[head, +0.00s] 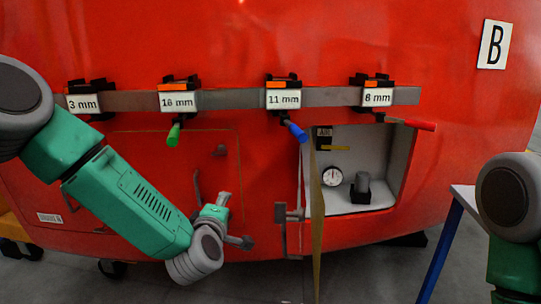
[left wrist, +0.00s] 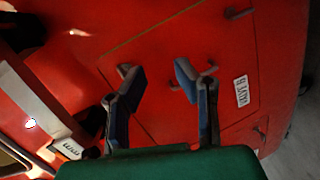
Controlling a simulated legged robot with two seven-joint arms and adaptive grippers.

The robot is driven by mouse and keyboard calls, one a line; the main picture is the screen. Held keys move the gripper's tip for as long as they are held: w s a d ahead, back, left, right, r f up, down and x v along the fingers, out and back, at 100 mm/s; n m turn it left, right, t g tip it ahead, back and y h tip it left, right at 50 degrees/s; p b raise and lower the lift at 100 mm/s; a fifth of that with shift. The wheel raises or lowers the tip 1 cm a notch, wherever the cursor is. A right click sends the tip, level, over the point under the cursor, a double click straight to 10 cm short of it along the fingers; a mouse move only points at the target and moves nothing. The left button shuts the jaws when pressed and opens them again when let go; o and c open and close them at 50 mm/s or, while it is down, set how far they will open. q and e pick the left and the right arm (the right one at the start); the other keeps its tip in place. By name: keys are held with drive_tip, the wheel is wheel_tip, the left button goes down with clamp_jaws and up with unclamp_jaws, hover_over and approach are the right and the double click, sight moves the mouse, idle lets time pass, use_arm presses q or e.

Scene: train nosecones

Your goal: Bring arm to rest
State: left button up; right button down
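My left arm reaches in from the left in front of the red nosecone (head: 245,40). My left gripper (head: 236,220) is in front of the closed lower-left hatch (head: 150,160). In the left wrist view its two blue-grey fingers (left wrist: 160,76) stand apart with nothing between them, facing the red panel. My right arm shows only in part at the right edge; its gripper is out of the frame.
A grey rail (head: 335,96) holds tools under size labels, including green (head: 174,134), blue (head: 295,131) and red (head: 418,124) handles. An open compartment (head: 385,165) holds a gauge (head: 332,176). Its door (head: 317,225) stands open towards me. A blue-legged table (head: 440,250) stands at right.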

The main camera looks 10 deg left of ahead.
use_arm(q)
drive_tip(key=s+f+m+g+h, duration=0.3)
drive_tip(key=s+f+m+g, duration=0.5)
drive_tip(key=s+f, duration=1.15)
drive_tip(key=s+a+f+m+g, duration=0.2)
drive_tip(key=s+a+f+m, duration=0.1)
drive_tip(key=s, duration=0.5)
drive_tip(key=s+a+f+m+g+y, duration=0.1)
drive_tip(key=s+a+f+m+g, duration=0.1)
drive_tip(key=s, duration=0.6)
drive_tip(key=s+a+f+m+g+y, duration=0.1)
drive_tip(key=s+a+f+m+g, duration=0.2)
drive_tip(key=s+a, duration=0.2)
drive_tip(key=s, duration=0.2)
drive_tip(key=shift+s+f+m+g, duration=0.3)
drive_tip(key=shift+s, duration=0.1)
drive_tip(key=shift+w, duration=0.15)
drive_tip(key=shift+o, duration=0.4)
